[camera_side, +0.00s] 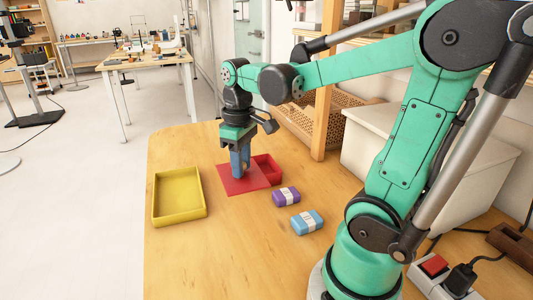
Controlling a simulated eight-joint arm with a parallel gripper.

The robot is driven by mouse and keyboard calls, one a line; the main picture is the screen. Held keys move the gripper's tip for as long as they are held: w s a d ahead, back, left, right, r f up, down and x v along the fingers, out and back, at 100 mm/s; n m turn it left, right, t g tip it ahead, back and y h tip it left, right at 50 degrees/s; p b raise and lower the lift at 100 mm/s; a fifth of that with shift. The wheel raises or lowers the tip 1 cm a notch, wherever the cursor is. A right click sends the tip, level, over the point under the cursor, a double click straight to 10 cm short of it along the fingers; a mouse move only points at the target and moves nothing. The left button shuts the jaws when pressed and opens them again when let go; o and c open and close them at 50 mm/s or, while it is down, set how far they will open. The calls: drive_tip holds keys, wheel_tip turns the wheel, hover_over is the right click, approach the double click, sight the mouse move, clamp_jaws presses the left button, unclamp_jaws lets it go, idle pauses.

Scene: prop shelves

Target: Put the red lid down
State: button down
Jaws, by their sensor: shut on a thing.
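The red lid (236,184) is a flat square plate. It lies level, at or close to the tabletop, in front of and left of a red open box (266,168); I cannot tell if it touches the table. My gripper (239,170) points straight down at the middle of the lid and is shut on it. The fingers hide the part of the lid that they grip. The lid overlaps the box's left side in this view.
A yellow tray (180,219) stands to the left, empty. A purple packet (286,196) and a blue packet (307,222), both with white bands, lie to the right. A wooden post (326,90) and a white bin (385,150) stand behind. The front of the table (220,265) is clear.

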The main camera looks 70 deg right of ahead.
sight(245, 223)
wheel_tip(245, 223, down, 12)
drive_tip(key=shift+f, duration=0.2)
idle(0.4)
drive_tip(key=c, duration=0.6)
unclamp_jaws()
drive_tip(key=shift+f, duration=0.15)
drive_tip(key=shift+c, duration=0.2)
wheel_tip(245, 223, up, 12)
drive_tip(key=shift+f, duration=0.1)
drive_tip(key=shift+a+r, duration=0.1)
drive_tip(key=shift+r, duration=0.15)
drive_tip(key=w+a+t, duration=0.1)
drive_tip(key=a+t, duration=0.6)
drive_tip(key=a, duration=0.2)
drive_tip(key=shift+w+a+r, duration=0.15)
drive_tip(key=shift+r, duration=0.2)
